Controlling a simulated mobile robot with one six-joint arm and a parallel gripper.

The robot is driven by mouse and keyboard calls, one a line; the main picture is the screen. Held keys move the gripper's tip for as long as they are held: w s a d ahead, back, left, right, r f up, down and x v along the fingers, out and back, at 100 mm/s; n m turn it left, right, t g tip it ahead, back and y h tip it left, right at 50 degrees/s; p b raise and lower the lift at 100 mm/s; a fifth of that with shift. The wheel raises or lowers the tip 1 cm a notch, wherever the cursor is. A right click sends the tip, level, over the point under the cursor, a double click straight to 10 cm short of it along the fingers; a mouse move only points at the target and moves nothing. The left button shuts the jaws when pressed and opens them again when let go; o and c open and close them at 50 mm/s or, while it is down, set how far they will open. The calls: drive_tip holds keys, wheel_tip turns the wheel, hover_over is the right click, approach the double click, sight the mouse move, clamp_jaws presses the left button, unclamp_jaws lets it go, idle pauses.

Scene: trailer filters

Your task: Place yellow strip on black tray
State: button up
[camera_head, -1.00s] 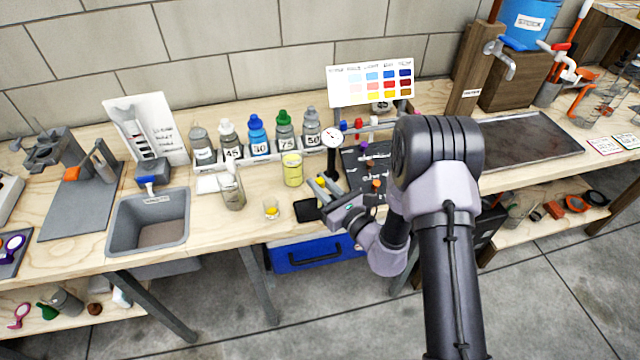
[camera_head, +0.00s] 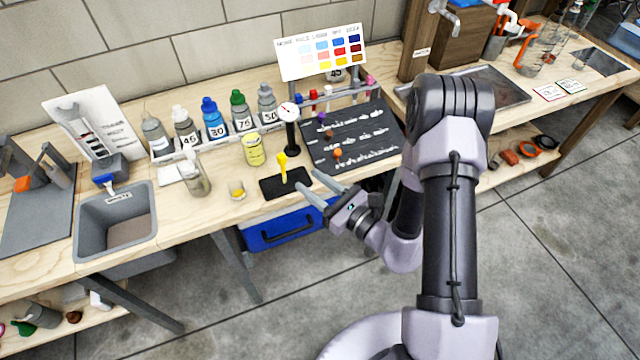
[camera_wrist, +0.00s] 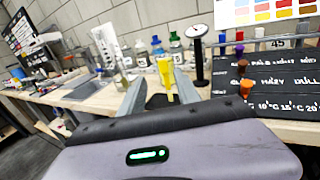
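The yellow strip (camera_head: 283,167) stands roughly upright with its lower end at the small black tray (camera_head: 270,190), near the front edge of the bench. In the wrist view the strip (camera_wrist: 166,78) appears between my two fingers, beyond them. The tray (camera_wrist: 157,101) is partly hidden there by the fingers. My gripper (camera_head: 314,186) is open and empty, to the right of the strip and apart from it. Its spread fingers also show in the wrist view (camera_wrist: 160,77).
A yellow-labelled jar (camera_head: 253,150) and a small cup (camera_head: 237,191) stand left of the tray. A dial gauge (camera_head: 290,130) stands behind it. A dark chart board (camera_head: 350,138) lies to the right. Several capped bottles and a colour chart (camera_head: 322,55) stand behind.

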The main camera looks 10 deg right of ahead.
drive_tip(key=s+a+r+n+g+y, duration=0.45)
drive_tip(key=a+r+n+g, duration=0.2)
drive_tip(key=r, duration=0.35)
drive_tip(key=s+a+r+n+g+h, duration=0.1)
drive_tip(key=s+a+r+n+g, duration=0.1)
drive_tip(key=s+r+n+g, duration=0.25)
drive_tip(key=s+a+r+n+g+h, duration=0.1)
drive_tip(key=s+a+r+n+g, duration=0.1)
drive_tip(key=s+n+g, duration=0.35)
drive_tip(key=s+d+n+t+h, duration=0.3)
drive_tip(key=s+d+n+h, duration=0.2)
drive_tip(key=s+d+h, duration=0.3)
drive_tip(key=d+r+n+t+h, duration=0.2)
drive_tip(key=d+r+t+h, duration=0.2)
drive_tip(key=d, duration=0.4)
drive_tip(key=shift+w+r+t, duration=0.25)
drive_tip(key=shift+w+t, duration=0.2)
drive_tip(key=shift+t, duration=0.3)
